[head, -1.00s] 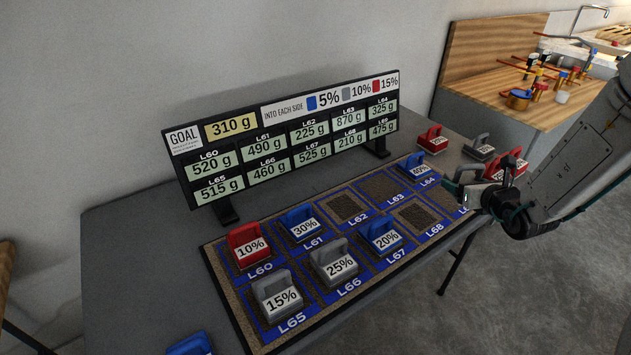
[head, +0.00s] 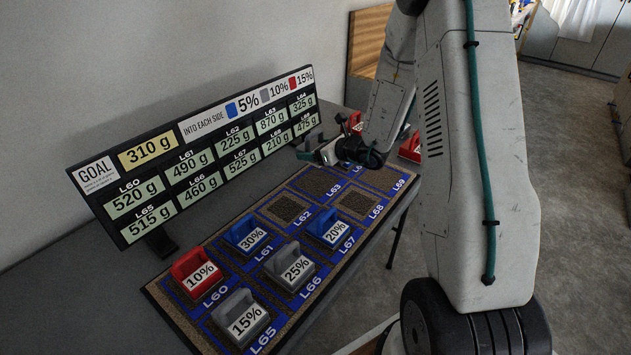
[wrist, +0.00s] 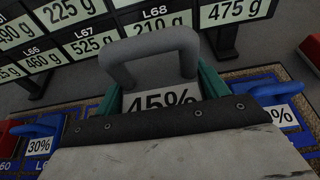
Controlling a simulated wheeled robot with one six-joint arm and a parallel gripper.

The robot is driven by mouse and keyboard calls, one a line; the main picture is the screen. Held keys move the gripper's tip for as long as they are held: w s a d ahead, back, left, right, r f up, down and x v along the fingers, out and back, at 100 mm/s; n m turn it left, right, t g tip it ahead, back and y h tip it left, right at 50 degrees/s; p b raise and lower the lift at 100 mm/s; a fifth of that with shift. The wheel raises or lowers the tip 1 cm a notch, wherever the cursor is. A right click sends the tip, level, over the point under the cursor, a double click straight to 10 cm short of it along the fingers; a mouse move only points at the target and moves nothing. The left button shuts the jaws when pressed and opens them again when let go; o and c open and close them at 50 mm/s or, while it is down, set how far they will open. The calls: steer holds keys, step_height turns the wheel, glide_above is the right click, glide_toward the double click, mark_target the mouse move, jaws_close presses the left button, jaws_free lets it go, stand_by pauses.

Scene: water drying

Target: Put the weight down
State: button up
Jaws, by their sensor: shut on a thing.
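My gripper (head: 318,150) is shut on a grey weight (wrist: 150,58) with an upright loop handle and a 45% label. In the head view my gripper is over the far end of the blue mat (head: 262,216), beside the sign's right end. The held weight is hard to make out there. The mat's L62 (head: 285,208) and L68 (head: 357,204) squares are bare. L60 bears a red 10% weight (head: 196,272), L61 a blue 30% (head: 246,235), L65 a grey 15% (head: 240,314), L66 a grey 25% (head: 290,266), L67 a blue 20% (head: 329,227). My gripper hides L64.
The sign (head: 200,160) stands along the mat's back edge, with a 310 g goal and gram values. A red weight (head: 410,147) stands beyond the mat's far end, partly behind my arm. Grey table (head: 60,300) is clear at the left.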

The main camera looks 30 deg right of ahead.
mark_target(316, 182)
steer(key=f, duration=0.9)
steer(key=shift+s+d+f, duration=0.1)
steer(key=shift+d+f, duration=0.15)
steer(key=shift+f, duration=0.05)
steer(key=shift+f, duration=0.2)
steer(key=o, duration=1.2)
steer(key=shift+o, duration=0.2)
steer(key=shift+r, duration=0.15)
